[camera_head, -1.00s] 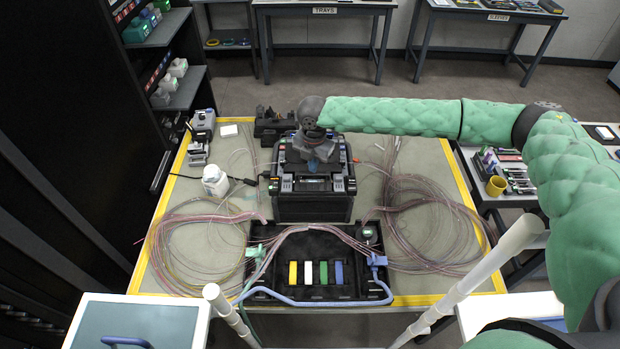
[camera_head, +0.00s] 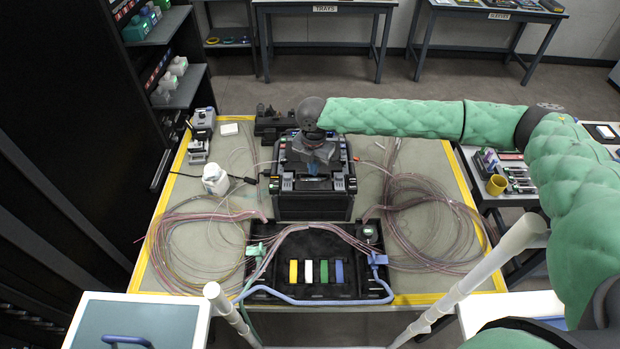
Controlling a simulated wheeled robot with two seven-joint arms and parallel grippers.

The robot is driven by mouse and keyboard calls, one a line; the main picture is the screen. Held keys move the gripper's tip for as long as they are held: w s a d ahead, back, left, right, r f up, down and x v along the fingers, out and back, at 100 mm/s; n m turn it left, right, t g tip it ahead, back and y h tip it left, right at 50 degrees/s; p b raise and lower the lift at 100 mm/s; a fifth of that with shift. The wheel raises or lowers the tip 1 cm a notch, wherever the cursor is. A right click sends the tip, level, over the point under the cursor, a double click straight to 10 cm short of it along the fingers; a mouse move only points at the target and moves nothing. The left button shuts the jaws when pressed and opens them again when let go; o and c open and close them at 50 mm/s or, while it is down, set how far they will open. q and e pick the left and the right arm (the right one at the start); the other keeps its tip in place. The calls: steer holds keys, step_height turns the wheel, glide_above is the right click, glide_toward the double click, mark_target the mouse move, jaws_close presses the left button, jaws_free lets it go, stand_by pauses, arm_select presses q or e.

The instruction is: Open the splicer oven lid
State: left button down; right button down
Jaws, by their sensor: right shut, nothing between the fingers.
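The splicer (camera_head: 313,202) is a black boxy machine with grey and blue parts, standing upright at the middle of the table. My right arm, in green padding, reaches in from the right. My right gripper (camera_head: 313,160) points down over the top of the splicer, shut with nothing held. The gripper and wrist hide most of the splicer's top, so I cannot tell the state of the oven lid or whether the fingers touch it. My left gripper is not in view.
A black tray (camera_head: 265,290) with coloured blocks and a blue cable sits in front of the splicer. Coils of pink fibre lie on both sides. A white bottle (camera_head: 215,180) and a grey device (camera_head: 200,135) stand at left. A side table with a yellow cup (camera_head: 497,185) is at right.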

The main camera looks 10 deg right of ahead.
mark_target(314, 189)
steer(key=shift+r, duration=0.2)
steer(key=shift+r, duration=0.2)
steer(key=shift+s+r, duration=0.3)
steer(key=shift+r, duration=0.1)
steer(key=shift+s+r, duration=0.1)
step_height(314, 189, up, 8)
steer(key=s, duration=0.3)
steer(key=shift+a, duration=0.35)
stand_by(0.7)
stand_by(0.5)
steer(key=shift+w+d, duration=0.1)
steer(key=shift+w, duration=0.05)
